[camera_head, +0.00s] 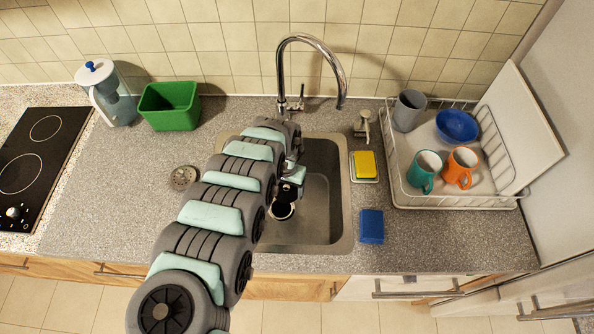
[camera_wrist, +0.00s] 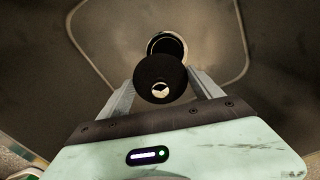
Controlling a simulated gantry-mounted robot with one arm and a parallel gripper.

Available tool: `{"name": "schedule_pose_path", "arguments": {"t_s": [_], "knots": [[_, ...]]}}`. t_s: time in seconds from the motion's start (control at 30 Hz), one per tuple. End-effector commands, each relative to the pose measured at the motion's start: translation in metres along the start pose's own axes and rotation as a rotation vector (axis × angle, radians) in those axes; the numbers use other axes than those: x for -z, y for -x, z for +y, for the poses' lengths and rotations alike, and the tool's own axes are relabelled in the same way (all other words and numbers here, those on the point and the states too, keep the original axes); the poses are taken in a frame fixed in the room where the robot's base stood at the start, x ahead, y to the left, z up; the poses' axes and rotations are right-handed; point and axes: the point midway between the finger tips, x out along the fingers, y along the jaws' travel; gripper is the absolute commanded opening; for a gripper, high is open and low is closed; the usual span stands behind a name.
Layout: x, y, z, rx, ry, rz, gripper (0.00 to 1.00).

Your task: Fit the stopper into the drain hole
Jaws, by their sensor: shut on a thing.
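My gripper (camera_wrist: 163,88) is shut on a round black stopper (camera_wrist: 158,72), which has a small shiny metal centre. In the wrist view the stopper sits between the two grey fingers. The drain hole (camera_wrist: 168,42) shows just beyond it as a dark opening with a pale metal rim, and the stopper overlaps its near edge in the picture. In the head view my gripper (camera_head: 287,187) reaches down into the sink (camera_head: 318,225), over the drain hole (camera_head: 282,211). The height of the stopper above the hole cannot be told.
A tall faucet (camera_head: 335,65) rises behind the sink. A round metal strainer (camera_head: 184,177) lies on the counter to the left. A yellow sponge (camera_head: 364,165) and a blue sponge (camera_head: 371,226) lie to the right. A dish rack (camera_head: 450,203) holds mugs and a bowl.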

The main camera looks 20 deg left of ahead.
Motion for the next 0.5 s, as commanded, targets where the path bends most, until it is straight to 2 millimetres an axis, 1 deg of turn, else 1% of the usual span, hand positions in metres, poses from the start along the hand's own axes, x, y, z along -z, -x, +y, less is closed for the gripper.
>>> {"name": "schedule_pose_path", "arguments": {"t_s": [0.03,0.13,0.5], "knots": [[-0.005,-0.011,-0.002,-0.002,-0.003,-0.002,0.34],[-0.012,-0.021,-0.005,-0.002,-0.009,-0.003,0.34],[-0.015,-0.033,-0.007,-0.001,-0.013,0.0,0.34]]}}
